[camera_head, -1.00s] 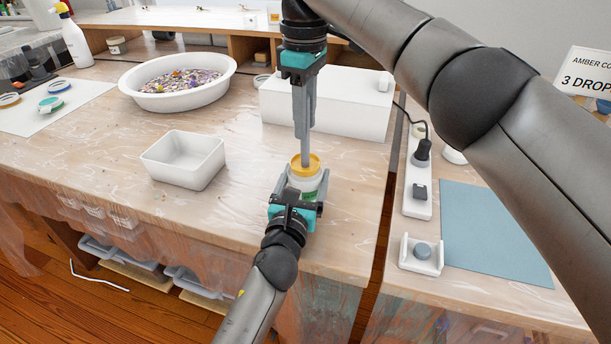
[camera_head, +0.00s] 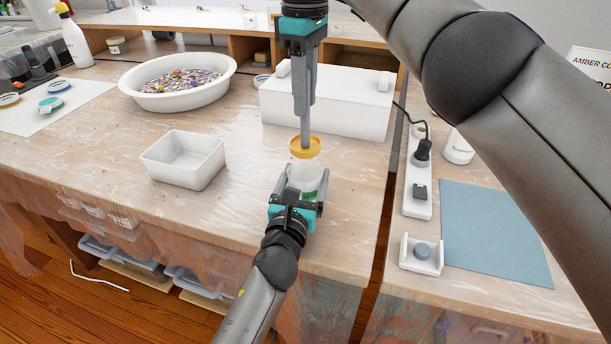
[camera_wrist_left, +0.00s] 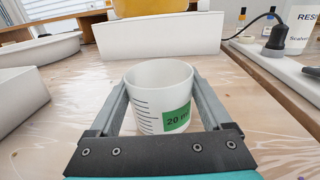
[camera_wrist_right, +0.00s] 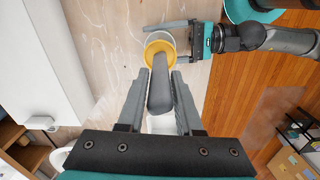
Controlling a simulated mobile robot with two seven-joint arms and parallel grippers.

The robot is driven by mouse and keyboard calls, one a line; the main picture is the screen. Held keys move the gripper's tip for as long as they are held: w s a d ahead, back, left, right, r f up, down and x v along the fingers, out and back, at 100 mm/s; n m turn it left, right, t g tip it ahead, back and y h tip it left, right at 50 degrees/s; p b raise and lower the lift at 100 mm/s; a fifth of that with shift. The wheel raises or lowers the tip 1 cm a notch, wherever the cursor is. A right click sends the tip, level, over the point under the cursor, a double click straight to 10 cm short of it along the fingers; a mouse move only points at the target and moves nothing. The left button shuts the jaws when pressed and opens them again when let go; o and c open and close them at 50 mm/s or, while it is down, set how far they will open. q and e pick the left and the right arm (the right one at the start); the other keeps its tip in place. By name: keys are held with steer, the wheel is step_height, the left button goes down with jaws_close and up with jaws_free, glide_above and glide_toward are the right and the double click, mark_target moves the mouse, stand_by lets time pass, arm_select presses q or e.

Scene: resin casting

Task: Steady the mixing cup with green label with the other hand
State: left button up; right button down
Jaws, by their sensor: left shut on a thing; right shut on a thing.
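The mixing cup with green label (camera_head: 303,178) is white and stands upright near the table's front edge. In the left wrist view the cup (camera_wrist_left: 158,88) has an open top, dark measuring lines and a green label (camera_wrist_left: 177,118) reading "20 m…". My left gripper (camera_head: 301,192) is shut on the cup's sides from the front. My right gripper (camera_head: 304,108) points down above it, shut on a grey bar (camera_wrist_right: 160,88). A yellow lid-like disc (camera_head: 305,147) is at the bar's lower end, just above the cup.
A white tub (camera_head: 184,160) and a bowl of coloured bits (camera_head: 180,84) stand to the left. A long white box (camera_head: 345,108) is behind the cup. A power strip (camera_head: 417,190) and a blue mat (camera_head: 494,233) are on the right table.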

arm_select(q)
steer(key=shift+a+f, duration=0.1)
steer(key=shift+f, duration=0.35)
arm_select(e)
steer(key=s+a+r, duration=0.1)
steer(key=s+r, duration=0.3)
steer(key=s, duration=0.4)
stand_by(0.3)
steer(key=shift+a, duration=0.15)
arm_select(q)
steer(key=o, duration=1.1)
steer(key=shift+o, duration=1.2)
steer(key=shift+r, duration=0.15)
arm_select(e)
steer(key=shift+w, duration=0.1)
arm_select(q)
steer(key=v, duration=1.2)
steer(key=shift+r, duration=0.15)
